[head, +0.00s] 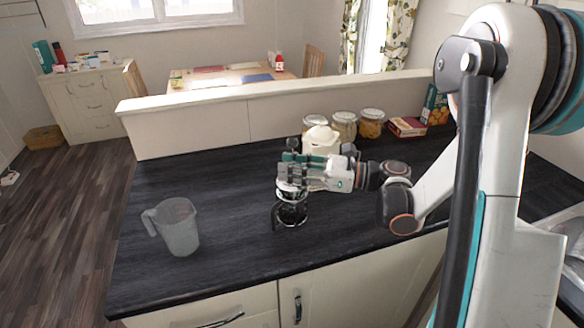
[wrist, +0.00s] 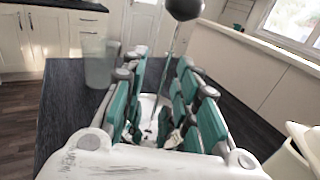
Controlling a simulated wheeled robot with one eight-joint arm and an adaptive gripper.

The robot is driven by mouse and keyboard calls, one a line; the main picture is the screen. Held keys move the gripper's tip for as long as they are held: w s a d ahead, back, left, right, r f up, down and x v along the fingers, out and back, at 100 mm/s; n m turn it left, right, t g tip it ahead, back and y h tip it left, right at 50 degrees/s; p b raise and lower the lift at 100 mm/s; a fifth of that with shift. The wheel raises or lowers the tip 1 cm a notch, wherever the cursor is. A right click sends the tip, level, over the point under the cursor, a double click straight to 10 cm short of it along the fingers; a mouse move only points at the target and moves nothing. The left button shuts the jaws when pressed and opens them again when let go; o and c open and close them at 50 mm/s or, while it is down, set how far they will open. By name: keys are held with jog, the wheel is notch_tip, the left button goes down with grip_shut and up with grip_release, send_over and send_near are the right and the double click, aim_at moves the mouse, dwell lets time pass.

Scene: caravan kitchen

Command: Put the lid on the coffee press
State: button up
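The coffee press (head: 291,212) stands upright on the dark counter, a small glass jug with a dark handle on its left. My gripper (head: 292,166) is directly above it, with its fingers pointing left. The lid's plunger rod and round black knob (head: 293,143) stick up between the fingers; the knob and rod also show in the wrist view (wrist: 185,8). My fingers (wrist: 160,85) curve in around the lid's pale part, low between them. The fingers hide most of the lid, and I cannot tell whether its rim rests on the glass.
A clear measuring jug (head: 177,228) stands left on the counter. A cream container (head: 321,139), several glass jars (head: 371,123) and boxes (head: 407,127) stand at the back. A low wall (head: 205,122) borders the counter. The front middle is clear.

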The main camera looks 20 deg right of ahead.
jog(key=v, duration=1.2)
jog(key=shift+w, duration=0.1)
